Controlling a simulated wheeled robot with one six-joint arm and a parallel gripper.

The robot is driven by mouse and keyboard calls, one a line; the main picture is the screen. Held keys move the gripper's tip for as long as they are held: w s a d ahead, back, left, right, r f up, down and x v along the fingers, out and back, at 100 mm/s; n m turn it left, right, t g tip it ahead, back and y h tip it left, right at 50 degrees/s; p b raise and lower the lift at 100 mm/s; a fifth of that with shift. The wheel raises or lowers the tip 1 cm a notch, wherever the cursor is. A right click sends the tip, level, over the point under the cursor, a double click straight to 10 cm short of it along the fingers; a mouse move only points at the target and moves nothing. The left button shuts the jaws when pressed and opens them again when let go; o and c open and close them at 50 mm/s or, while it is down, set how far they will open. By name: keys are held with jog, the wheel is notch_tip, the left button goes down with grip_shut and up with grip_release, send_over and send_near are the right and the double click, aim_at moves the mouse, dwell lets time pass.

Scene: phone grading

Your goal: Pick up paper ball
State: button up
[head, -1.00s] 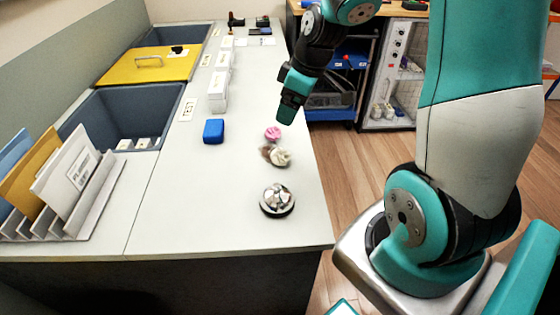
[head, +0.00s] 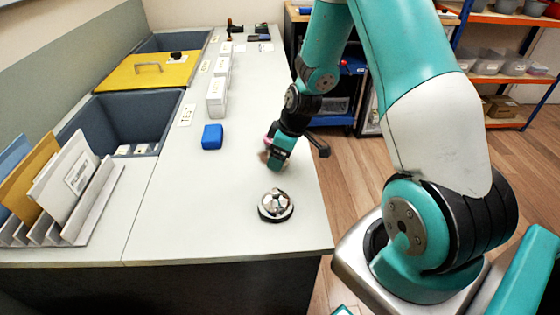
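My gripper (head: 274,164) points down at the tabletop, over the spot where crumpled paper lies. A small pinkish-brown bit of the crumpled paper ball (head: 263,156) shows at the gripper's left edge. The rest of the paper is hidden behind the gripper and wrist. I cannot tell whether the fingers are around it or beside it, or whether they are open or shut.
A silver call bell (head: 275,205) stands just in front of the gripper. A blue box (head: 212,136) lies to its left, with white boxes (head: 217,97) behind. A file rack (head: 92,205) and sunken bins (head: 120,115) fill the left. The table front (head: 220,235) is clear.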

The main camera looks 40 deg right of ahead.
jog(key=shift+x, duration=1.45)
jog(key=c, duration=0.9)
jog(key=shift+r, duration=0.1)
